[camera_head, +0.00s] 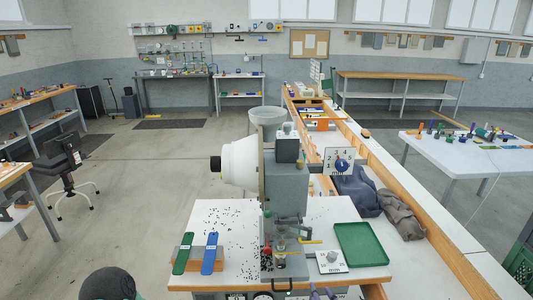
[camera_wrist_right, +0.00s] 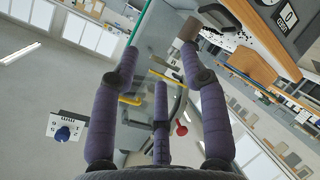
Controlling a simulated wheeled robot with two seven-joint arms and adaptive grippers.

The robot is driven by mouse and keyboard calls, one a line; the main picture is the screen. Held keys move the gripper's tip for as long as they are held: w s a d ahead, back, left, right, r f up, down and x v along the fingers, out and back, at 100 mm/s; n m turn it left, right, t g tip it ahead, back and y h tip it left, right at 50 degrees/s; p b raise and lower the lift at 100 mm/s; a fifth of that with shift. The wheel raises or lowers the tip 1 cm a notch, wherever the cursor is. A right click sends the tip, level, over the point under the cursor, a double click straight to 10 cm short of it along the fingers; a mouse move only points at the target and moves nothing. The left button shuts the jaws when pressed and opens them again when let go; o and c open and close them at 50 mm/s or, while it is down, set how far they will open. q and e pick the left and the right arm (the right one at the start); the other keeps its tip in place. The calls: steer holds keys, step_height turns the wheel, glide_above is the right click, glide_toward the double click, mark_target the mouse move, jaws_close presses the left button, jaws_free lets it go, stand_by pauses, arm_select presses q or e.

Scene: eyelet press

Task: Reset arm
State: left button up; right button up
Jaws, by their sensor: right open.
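The eyelet press (camera_head: 287,185) stands on a white-topped bench, a grey body with a white rounded housing (camera_head: 240,162) on its left. A green-and-grey lever part (camera_head: 290,222) and a yellow bar (camera_head: 310,242) are at its lower front. My right gripper (camera_wrist_right: 160,62) has purple padded fingers spread apart, with nothing held between them. In its wrist view, a yellow bar (camera_wrist_right: 164,77) and a red knob (camera_wrist_right: 182,129) show behind the fingers. Purple tips show at the bottom edge of the head view, below the press.
A green tray (camera_head: 361,246) lies right of the press. Blue (camera_head: 210,253) and green (camera_head: 182,253) strips lie to its left, near scattered dark bits. A white dial plate (camera_head: 339,161) with a blue knob is on the press. Grey cloth (camera_head: 358,190) lies on the right-hand ledge.

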steer(key=s+a+f+m+g+y, duration=0.1)
steer(key=s+a+f+m+g, duration=0.2)
steer(key=s+f+m+g, duration=0.4)
steer(key=s+a+f+m+g+y, duration=0.1)
steer(key=s+a+f+m+g, duration=0.2)
steer(key=s+f, duration=1.3)
step_height(320, 180, down, 6)
steer(key=m+g, duration=0.3)
steer(key=m, duration=0.3)
steer(key=shift+m+g+y, duration=0.3)
steer(key=shift+g, duration=0.1)
